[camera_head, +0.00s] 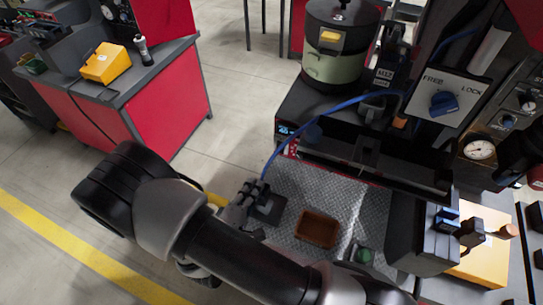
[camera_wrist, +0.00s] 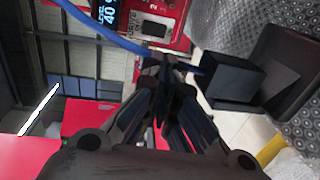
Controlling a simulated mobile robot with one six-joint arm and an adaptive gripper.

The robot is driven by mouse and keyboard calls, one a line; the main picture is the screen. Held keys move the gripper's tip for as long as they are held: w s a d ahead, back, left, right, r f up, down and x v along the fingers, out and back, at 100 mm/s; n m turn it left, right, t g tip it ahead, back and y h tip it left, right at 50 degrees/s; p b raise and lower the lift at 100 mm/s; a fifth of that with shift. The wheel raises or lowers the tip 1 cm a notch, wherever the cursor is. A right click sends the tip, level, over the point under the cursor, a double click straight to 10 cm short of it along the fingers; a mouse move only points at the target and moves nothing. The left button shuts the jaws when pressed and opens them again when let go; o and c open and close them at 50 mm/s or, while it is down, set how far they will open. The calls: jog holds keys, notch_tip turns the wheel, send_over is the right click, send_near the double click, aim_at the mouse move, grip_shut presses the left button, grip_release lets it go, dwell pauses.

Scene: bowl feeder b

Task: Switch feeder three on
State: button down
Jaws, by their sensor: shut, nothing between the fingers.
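A bowl feeder with a dark and pale green drum (camera_head: 335,60) and a yellow label stands on a dark base at the back centre. A small lit display (camera_head: 286,131) and a red panel (camera_head: 292,149) are on the base's front left. The wrist view shows the display (camera_wrist: 107,12), reading about 40 %, and the red panel (camera_wrist: 160,20) with white labels.
A blue hose (camera_head: 330,109) runs down close to my gripper. A black block (camera_wrist: 230,80) is right of the fingertips in the wrist view. A brown tray (camera_head: 317,229) lies on the metal plate. A FREE/LOCK knob (camera_head: 444,103) is at the right.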

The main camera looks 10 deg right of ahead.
aim_at(280, 148)
jog(key=b+x, duration=0.1)
jog(key=x, duration=1.2)
jog(key=shift+w+d, duration=0.15)
